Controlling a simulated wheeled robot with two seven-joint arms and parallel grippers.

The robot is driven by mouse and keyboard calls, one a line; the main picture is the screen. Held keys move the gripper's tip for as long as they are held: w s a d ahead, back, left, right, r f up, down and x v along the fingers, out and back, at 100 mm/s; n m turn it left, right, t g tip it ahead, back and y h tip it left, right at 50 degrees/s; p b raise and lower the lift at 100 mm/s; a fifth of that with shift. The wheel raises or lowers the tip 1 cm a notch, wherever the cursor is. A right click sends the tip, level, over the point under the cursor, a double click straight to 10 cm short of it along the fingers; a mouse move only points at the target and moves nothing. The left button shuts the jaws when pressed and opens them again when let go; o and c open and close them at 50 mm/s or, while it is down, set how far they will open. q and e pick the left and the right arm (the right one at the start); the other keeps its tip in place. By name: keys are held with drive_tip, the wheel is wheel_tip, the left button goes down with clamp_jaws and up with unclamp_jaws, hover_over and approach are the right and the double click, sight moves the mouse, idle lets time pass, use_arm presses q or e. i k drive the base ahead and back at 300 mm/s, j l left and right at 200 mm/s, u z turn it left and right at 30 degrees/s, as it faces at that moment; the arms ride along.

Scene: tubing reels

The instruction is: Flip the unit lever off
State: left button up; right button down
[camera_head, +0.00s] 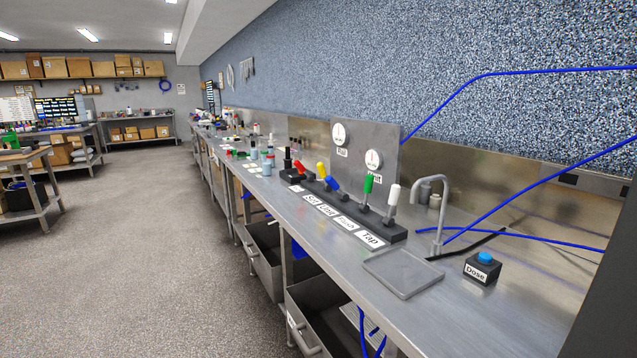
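A row of coloured levers stands on a black strip (398,234) on the steel bench. The label reading Unit (326,209) lies in front of the strip and seems to line up with the blue lever (331,182), which leans left. The yellow lever (322,170) and red lever (299,166) also lean left. The green lever (368,184) and white lever (393,194) stand nearly upright, by the Flush (346,223) and Tap (370,240) labels. Neither gripper is in view.
A bent metal tap (443,205) rises behind a shallow tray (402,274). A black Dose box (482,268) with a blue button is at right. Blue tubing (540,181) crosses the wall side. Open drawers (318,318) jut out below.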

sight(330, 181)
drive_tip(key=i+j, duration=1.5)
drive_tip(key=i, duration=0.2)
